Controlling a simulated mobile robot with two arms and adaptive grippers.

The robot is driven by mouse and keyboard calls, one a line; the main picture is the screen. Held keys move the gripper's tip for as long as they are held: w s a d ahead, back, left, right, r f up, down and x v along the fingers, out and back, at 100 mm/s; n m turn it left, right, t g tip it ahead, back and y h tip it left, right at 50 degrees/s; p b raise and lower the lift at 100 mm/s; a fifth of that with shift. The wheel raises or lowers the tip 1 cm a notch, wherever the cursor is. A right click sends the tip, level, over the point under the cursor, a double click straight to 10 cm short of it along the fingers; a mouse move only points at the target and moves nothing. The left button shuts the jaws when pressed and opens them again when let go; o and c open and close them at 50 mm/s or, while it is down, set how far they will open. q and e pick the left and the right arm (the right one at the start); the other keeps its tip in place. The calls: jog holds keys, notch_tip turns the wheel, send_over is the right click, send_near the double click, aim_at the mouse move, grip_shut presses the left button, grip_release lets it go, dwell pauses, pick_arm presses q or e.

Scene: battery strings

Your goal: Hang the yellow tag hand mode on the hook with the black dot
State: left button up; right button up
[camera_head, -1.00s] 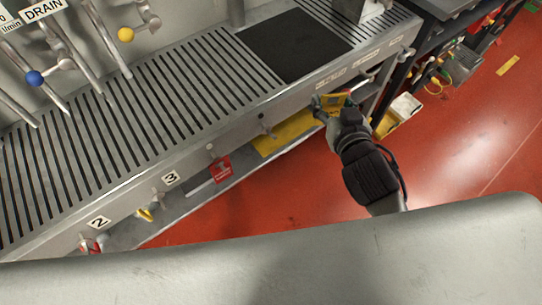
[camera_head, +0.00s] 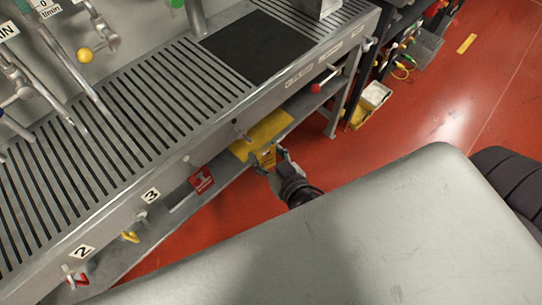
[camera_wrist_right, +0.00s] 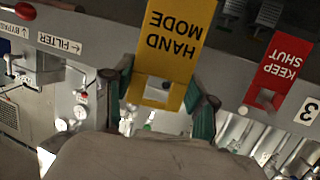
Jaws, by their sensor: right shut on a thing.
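The yellow HAND MODE tag (camera_wrist_right: 172,40) is upside down in the right wrist view, with a square window near its gripped end. My right gripper (camera_wrist_right: 163,92) is shut on that end, one finger on each side. My left gripper is not in view.
A red KEEP SHUT tag (camera_head: 201,180) hangs left of my gripper. Labels 3 (camera_head: 151,195) and 2 (camera_head: 82,252) mark the rail farther left. A red ball knob (camera_head: 315,87) sticks out at right.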

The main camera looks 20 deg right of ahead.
aim_at(248, 139)
jog(key=shift+w+a+f, duration=0.1)
jog(key=shift+w+a, duration=0.3)
jog(key=shift+w, duration=0.65)
jog(key=shift+w+a+f, duration=0.1)
jog(key=shift+w+a, duration=0.25)
jog(key=shift+w, duration=0.65)
jog(key=shift+w+a+f, duration=0.1)
jog(key=shift+w+a, duration=0.3)
jog(key=shift+w, duration=0.65)
jog(key=shift+w+a+f+b, duration=0.15)
jog(key=shift+w+f+b, duration=0.2)
jog(key=shift+w+f, duration=0.2)
jog(key=o, duration=1)
jog(key=shift+s, duration=0.1)
jog(key=v, duration=1.1)
jog(key=shift+s+r, duration=0.25)
jog(key=shift+s, duration=0.1)
jog(key=shift+f, duration=0.1)
